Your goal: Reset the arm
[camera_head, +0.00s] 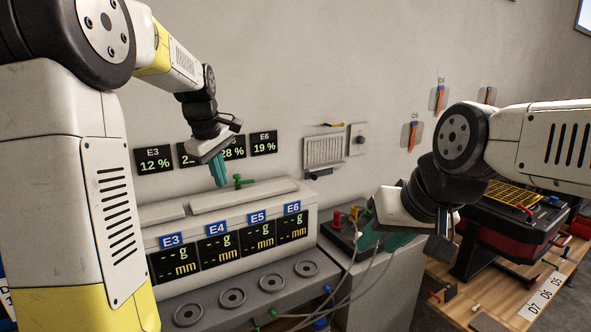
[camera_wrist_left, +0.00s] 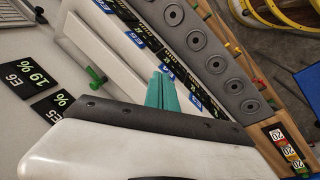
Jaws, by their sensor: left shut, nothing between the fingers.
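My left arm comes in from the left in the head view. Its gripper (camera_head: 219,172) has teal fingers and hangs in front of the wall, above the white machine (camera_head: 165,213). The fingers are together and empty; they also show in the left wrist view (camera_wrist_left: 161,92). My right arm comes in from the right.
The machine has displays labelled E3 to E6 and round grey pads (camera_head: 232,298) in front. A green valve (camera_head: 243,182) stands near the left gripper. Percent signs (camera_head: 264,143) hang on the wall. A wooden bench (camera_head: 490,295) with a red-and-black device (camera_head: 505,235) is at right. Cables cross the cabinet.

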